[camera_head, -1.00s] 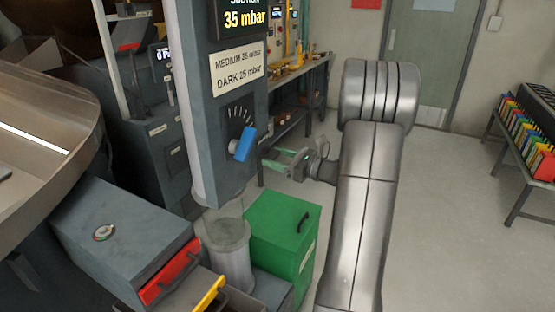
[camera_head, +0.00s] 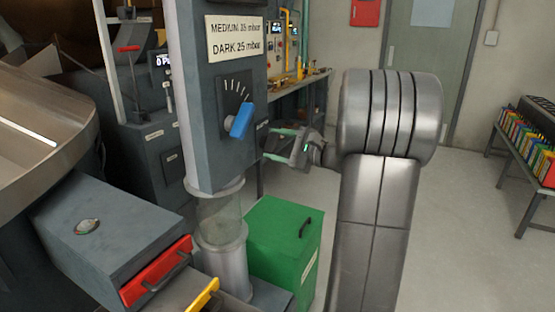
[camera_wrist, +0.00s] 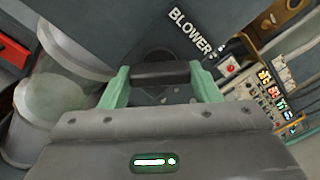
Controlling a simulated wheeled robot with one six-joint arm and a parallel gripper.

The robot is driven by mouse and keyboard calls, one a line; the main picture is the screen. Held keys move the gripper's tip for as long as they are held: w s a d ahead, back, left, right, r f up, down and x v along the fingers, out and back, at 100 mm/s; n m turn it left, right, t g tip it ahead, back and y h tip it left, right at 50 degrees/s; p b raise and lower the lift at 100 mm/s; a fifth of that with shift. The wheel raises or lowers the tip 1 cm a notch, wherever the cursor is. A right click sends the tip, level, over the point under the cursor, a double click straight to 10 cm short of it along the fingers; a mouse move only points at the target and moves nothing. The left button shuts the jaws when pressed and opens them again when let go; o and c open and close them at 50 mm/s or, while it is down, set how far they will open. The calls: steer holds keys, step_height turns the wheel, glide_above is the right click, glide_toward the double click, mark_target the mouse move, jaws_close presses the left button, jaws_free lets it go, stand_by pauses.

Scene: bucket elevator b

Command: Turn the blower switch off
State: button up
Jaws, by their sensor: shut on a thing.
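In the head view my gripper (camera_head: 277,144) is at the right side of the grey column (camera_head: 205,110). There the switch is hidden by the column edge and the fingers. Which way the switch is set cannot be told.
A blue knob (camera_head: 241,121) is on the column's front, below a pressure sign (camera_head: 235,38). A green box (camera_head: 282,235) stands below my gripper. A red-fronted drawer (camera_head: 155,272) is at lower left.

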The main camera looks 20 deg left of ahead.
steer(key=n+b, duration=0.7)
steer(key=b, duration=0.2)
steer(key=shift+f+n, duration=0.15)
steer(key=shift+n, duration=0.25)
steer(key=shift+n+b, duration=0.3)
steer(key=shift+b, duration=0.1)
steer(key=o, duration=1)
steer(key=shift+d, duration=0.15)
steer(key=d, duration=0.4)
steer(key=s+d, duration=0.1)
steer(key=d, duration=0.4)
steer(key=s+d, duration=0.1)
steer(key=d, duration=0.3)
steer(key=shift+d+p, duration=0.2)
steer(key=shift+p, duration=0.2)
